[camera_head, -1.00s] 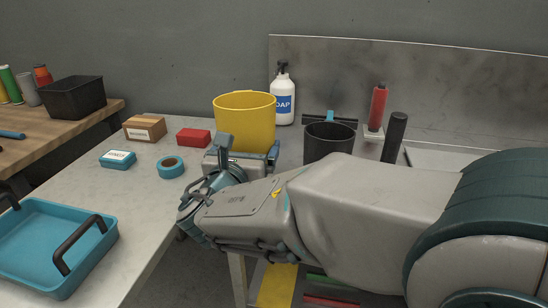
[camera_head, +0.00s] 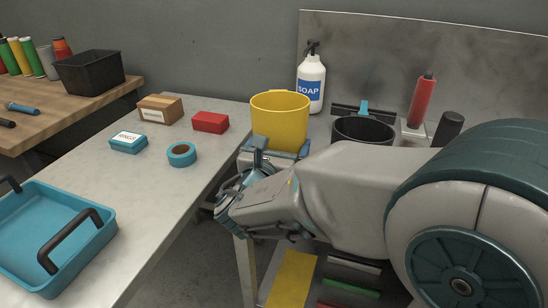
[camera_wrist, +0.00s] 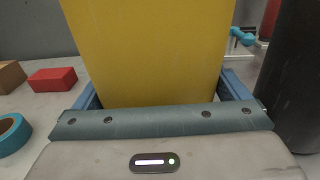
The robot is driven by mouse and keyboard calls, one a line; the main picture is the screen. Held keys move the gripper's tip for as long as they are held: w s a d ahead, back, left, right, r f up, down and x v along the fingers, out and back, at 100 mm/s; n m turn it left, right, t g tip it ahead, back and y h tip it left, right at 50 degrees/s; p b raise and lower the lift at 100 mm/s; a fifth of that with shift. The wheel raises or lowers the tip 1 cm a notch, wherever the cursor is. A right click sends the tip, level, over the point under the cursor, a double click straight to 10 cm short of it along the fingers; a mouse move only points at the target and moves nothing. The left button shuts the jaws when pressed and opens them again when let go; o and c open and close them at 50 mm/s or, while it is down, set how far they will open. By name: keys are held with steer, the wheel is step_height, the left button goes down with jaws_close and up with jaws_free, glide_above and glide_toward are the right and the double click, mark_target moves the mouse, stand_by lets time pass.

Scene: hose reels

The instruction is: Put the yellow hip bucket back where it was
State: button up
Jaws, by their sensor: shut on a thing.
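The yellow hip bucket (camera_head: 280,117) is upright in front of my gripper (camera_head: 276,150), near the back of the grey worktop. In the wrist view the bucket (camera_wrist: 150,50) fills the middle, between the blue fingers of my gripper (camera_wrist: 160,100), which is shut on it. The fingertips and the bucket's underside are hidden, so I cannot tell whether it touches the surface.
A black bucket (camera_head: 362,129) stands right of the yellow one, with a soap bottle (camera_head: 311,80) behind. A red box (camera_head: 210,122), cardboard box (camera_head: 160,109), blue box (camera_head: 128,142) and blue tape roll (camera_head: 182,154) lie left. A blue tray (camera_head: 50,235) is front left.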

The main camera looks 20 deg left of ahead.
steer(key=shift+a+f+b, duration=0.15)
steer(key=shift+f+b, duration=0.25)
steer(key=shift+f, duration=1.2)
steer(key=o, duration=0.7)
steer(key=shift+o, duration=0.2)
steer(key=shift+s+r, duration=0.1)
steer(key=shift+r, duration=0.1)
steer(key=s, duration=0.4)
steer(key=s+p, duration=0.1)
steer(key=s, duration=0.7)
steer(key=shift+a, duration=0.35)
steer(key=shift+f, duration=0.1)
